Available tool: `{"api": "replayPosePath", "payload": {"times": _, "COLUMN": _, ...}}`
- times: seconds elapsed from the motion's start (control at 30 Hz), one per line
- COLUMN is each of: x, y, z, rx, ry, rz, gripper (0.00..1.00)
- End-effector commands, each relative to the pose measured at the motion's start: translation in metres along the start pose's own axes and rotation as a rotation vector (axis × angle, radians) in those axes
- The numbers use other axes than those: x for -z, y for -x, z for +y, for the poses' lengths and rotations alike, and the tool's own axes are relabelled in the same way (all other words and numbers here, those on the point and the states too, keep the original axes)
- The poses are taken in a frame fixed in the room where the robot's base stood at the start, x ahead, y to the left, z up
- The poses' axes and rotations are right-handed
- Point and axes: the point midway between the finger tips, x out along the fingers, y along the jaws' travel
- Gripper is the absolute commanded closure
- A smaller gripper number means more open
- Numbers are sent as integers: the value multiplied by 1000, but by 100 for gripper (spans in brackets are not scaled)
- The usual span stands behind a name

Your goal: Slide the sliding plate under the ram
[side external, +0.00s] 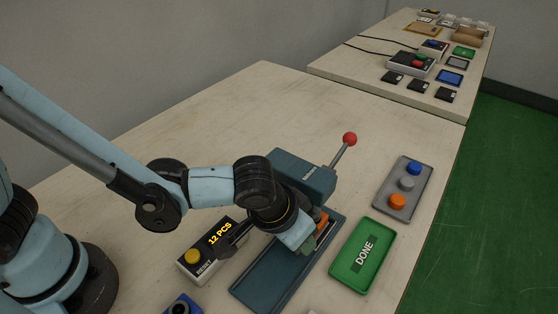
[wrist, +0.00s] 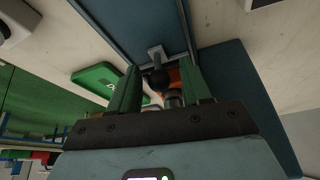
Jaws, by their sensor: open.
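The teal press (side external: 300,178) stands on its long base (side external: 262,276), which also shows in the wrist view (wrist: 135,25). The ram itself is hidden below the press head. My gripper (side external: 312,240) is low over the base in front of the head. In the wrist view my gripper (wrist: 160,84) is open, with a black ball knob (wrist: 158,78) on a metal bracket (wrist: 155,53) between its green fingers. I cannot tell whether they touch it. An orange part (side external: 322,222) shows beside my gripper. The sliding plate is mostly hidden by my gripper and cannot be told apart clearly.
A red-knobbed lever (side external: 349,139) rises from the press. A counter box (side external: 210,250) with a yellow button stands left.

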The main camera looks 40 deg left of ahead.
Motion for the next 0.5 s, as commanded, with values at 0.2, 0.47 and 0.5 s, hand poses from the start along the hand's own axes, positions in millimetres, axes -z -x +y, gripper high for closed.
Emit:
{"api": "replayPosePath", "payload": {"times": 0.2, "x": 0, "y": 17, "z": 0, "rx": 0, "ry": -1, "rz": 0, "gripper": 52}}
{"api": "replayPosePath", "payload": {"times": 0.47, "x": -1, "y": 51, "z": 0, "rx": 0, "ry": -1, "rz": 0, "gripper": 52}}
{"api": "replayPosePath", "payload": {"times": 0.5, "x": 0, "y": 57, "z": 0, "rx": 0, "ry": -1, "rz": 0, "gripper": 52}}
